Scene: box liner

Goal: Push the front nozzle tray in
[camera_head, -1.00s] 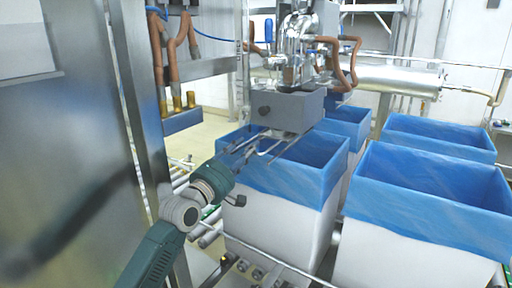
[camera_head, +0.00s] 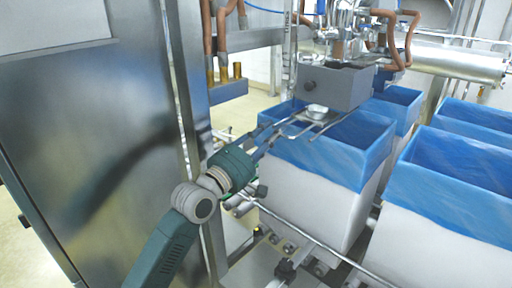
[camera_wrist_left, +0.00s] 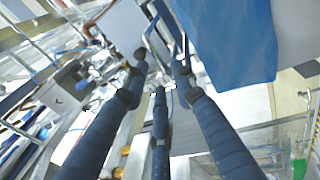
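The front nozzle tray looks like a thin metal tray with rod-like edges (camera_head: 316,112). It sticks out under the grey nozzle box (camera_head: 338,84), above the near blue-lined box (camera_head: 345,160). My left gripper (camera_head: 275,132) is at the tray's near left end, with its dark fingers pointing toward it. In the left wrist view, the blue-sleeved fingers of my left gripper (camera_wrist_left: 160,72) are spread apart with nothing clearly held. I cannot tell whether they touch the tray. My right gripper is not in view.
Another blue-lined box (camera_head: 450,190) stands to the right, with more behind. A large steel cabinet (camera_head: 90,130) and a metal post are close on the left of my arm. Copper-coloured pipes (camera_head: 228,30) hang at the back. Conveyor rollers run below the boxes.

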